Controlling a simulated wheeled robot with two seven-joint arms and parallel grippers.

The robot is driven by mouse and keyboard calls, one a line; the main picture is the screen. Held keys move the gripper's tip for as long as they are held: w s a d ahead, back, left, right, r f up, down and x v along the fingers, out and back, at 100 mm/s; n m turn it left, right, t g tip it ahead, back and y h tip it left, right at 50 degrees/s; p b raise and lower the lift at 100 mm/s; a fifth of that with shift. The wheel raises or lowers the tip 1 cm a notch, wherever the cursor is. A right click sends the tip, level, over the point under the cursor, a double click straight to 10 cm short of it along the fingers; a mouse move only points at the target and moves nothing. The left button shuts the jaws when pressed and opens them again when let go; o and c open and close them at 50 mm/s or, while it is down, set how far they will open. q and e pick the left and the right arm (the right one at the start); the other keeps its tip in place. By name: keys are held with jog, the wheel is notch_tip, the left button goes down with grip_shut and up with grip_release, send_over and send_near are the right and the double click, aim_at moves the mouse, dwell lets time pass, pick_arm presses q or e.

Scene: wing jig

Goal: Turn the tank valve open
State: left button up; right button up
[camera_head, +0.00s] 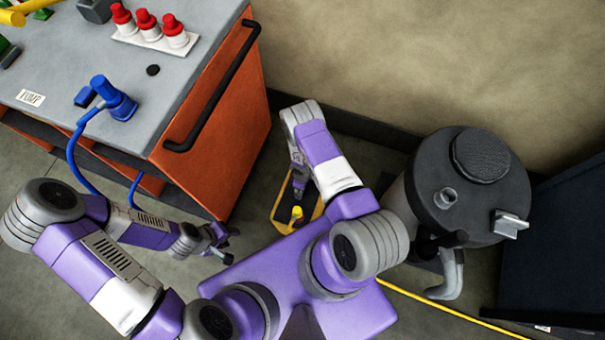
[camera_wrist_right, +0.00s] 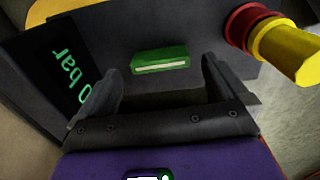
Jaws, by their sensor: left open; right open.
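A black and yellow unit (camera_head: 278,213) stands on the floor between the orange cabinet and my base. In the right wrist view its dark panel (camera_wrist_right: 225,75) has a display (camera_wrist_right: 72,80) with green letters, partly hidden, ending in "0 bar". A green block with a pale stripe (camera_wrist_right: 160,62) sits mid-panel. A yellow handle (camera_wrist_right: 290,52) with a red collar, likely the valve, is at upper right; a yellow knob shows in the head view (camera_head: 297,213). My right gripper (camera_wrist_right: 161,72) is open and empty before the panel, left of the handle. My left gripper (camera_head: 226,244) is open and empty.
A grey drum with a hose (camera_head: 425,195) stands at right. A yellow line (camera_head: 450,312) crosses the floor.

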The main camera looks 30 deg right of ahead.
notch_tip(320, 180, up, 5)
jog(key=shift+f+p, duration=0.1)
jog(key=shift+p, duration=0.7)
